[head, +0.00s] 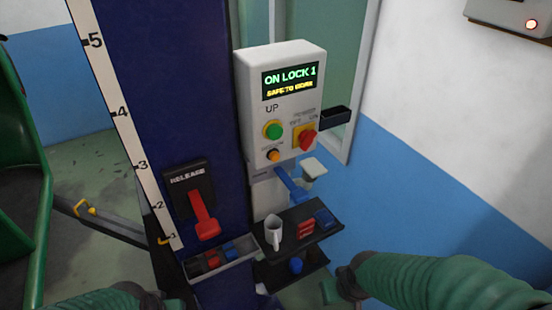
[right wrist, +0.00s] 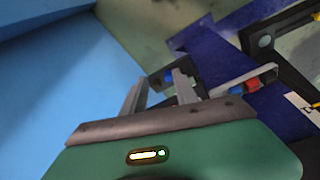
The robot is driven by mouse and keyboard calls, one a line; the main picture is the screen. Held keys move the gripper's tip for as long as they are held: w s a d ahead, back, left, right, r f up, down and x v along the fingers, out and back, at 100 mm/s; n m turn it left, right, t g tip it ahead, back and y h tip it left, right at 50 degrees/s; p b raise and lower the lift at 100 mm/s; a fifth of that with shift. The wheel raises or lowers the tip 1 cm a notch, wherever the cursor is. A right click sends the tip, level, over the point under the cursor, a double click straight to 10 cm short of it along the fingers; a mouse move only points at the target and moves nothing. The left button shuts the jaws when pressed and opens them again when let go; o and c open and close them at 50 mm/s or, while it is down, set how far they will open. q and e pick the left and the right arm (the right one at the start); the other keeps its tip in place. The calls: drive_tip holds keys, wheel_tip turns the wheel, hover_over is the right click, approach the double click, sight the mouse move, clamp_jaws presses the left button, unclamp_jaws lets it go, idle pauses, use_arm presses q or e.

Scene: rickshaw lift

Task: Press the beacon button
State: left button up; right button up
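A pale control box (head: 279,105) is mounted on the blue post, with a lit display reading "ON LOCK 1" and "SAFE TO WORK". It bears a green UP button (head: 273,130), a small orange button (head: 273,156) below it, and a red rotary switch (head: 306,139) on yellow. The orange button's label is too small to read, so I cannot tell whether it is the beacon button. My right gripper (right wrist: 160,80) is open and empty in the right wrist view; in the head view its arm is low, below and right of the box. My left arm shows at the bottom left, fingers hidden.
A red release lever (head: 204,216) and a small parts tray (head: 222,262) are on the blue post (head: 200,80). A dark holder (head: 335,117) juts out at right.

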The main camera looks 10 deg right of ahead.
clamp_jaws()
idle(1.5)
